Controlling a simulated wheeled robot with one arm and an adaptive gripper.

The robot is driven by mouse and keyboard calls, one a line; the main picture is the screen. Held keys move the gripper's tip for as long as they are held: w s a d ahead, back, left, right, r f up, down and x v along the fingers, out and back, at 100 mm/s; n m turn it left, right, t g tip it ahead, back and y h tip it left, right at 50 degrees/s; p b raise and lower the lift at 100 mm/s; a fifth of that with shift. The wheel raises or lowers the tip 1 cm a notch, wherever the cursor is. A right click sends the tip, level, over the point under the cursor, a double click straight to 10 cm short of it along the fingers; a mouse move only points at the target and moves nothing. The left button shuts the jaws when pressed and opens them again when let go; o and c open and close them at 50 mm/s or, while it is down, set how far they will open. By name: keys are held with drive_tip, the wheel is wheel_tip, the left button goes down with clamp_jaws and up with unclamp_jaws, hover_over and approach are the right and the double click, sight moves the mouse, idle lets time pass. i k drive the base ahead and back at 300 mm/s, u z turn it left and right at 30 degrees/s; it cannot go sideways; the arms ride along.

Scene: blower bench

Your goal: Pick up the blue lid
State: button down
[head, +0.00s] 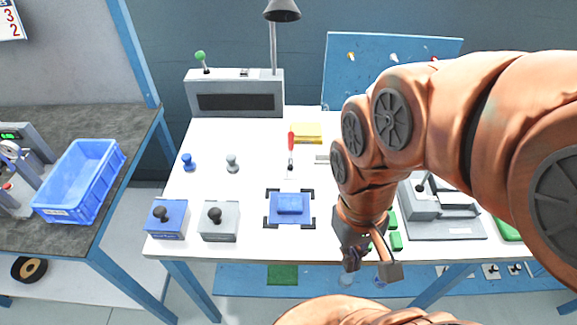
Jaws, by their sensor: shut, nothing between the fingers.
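A flat blue piece with a raised block on top (290,207), which looks like the blue lid, lies on the white table inside black corner marks. A blue box with a black knob (166,220) stands at the table's front left; I cannot tell whether its top is a separate lid. My gripper (368,262) hangs at the front edge of the table, to the right of and nearer than the flat blue piece. It is shut and empty, apart from both.
A grey box with a black knob (219,222) stands beside the blue box. Green blocks (396,241) and a grey fixture (437,205) are close to my gripper's right. A red-handled tool (291,141) lies behind the flat blue piece. A blue crate (81,180) sits on the left bench.

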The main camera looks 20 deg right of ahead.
sight(285, 208)
drive_tip(key=u, duration=0.05)
drive_tip(key=k, duration=0.5)
drive_tip(key=u, duration=3)
drive_tip(key=k, duration=1.35)
drive_tip(key=z, duration=0.1)
